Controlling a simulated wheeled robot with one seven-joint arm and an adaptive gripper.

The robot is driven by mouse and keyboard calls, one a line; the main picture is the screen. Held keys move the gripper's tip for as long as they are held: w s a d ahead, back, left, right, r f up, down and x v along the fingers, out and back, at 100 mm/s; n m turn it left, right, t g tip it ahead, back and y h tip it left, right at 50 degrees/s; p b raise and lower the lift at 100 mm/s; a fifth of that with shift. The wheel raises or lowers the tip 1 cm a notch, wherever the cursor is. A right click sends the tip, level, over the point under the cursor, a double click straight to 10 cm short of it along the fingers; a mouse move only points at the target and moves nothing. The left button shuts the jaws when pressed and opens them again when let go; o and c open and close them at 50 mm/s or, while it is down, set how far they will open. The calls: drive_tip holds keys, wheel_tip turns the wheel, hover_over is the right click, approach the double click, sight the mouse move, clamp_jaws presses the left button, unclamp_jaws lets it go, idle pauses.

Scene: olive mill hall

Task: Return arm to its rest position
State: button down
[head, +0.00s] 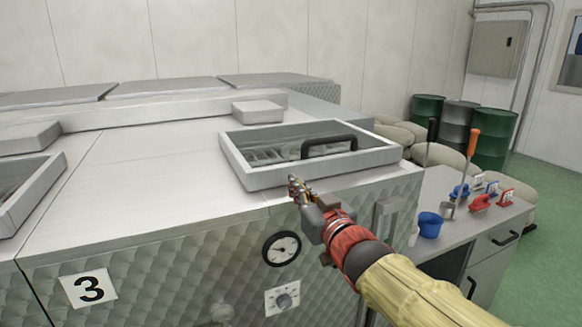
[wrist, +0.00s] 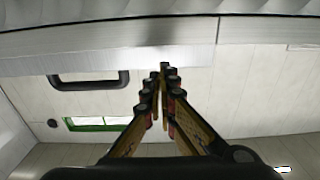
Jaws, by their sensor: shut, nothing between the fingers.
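My gripper (head: 293,182) is at the front edge of the steel machine, just in front of the framed hatch (head: 230,165) in its top. In the wrist view its fingers (wrist: 163,70) come together at the tips, with nothing between them. My arm reaches in from the lower right of the head view. The hatch has a black handle (head: 329,146), and a black handle (wrist: 88,79) also shows in the wrist view. I cannot tell whether the fingertips touch the machine's edge.
A side counter (head: 440,258) holds a blue cup (head: 430,225) and several tools. Drums (head: 496,138) and sacks stand behind it. Green floor is clear at the far right.

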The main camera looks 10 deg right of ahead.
drive_tip(key=s+d+f+m+g+h, duration=0.25)
drive_tip(key=s+d+f+h, duration=0.2)
drive_tip(key=s+f, duration=0.25)
drive_tip(key=s+f+g, duration=0.5)
drive_tip(key=s+f, duration=0.2)
drive_tip(key=s, duration=0.4)
drive_tip(key=s+f+g, duration=0.5)
drive_tip(key=s+f, duration=0.2)
drive_tip(key=s, duration=0.5)
drive_tip(key=shift+s+a+f+y, duration=0.15)
drive_tip(key=shift+a+f+y, duration=0.1)
drive_tip(key=shift+a+y, duration=0.2)
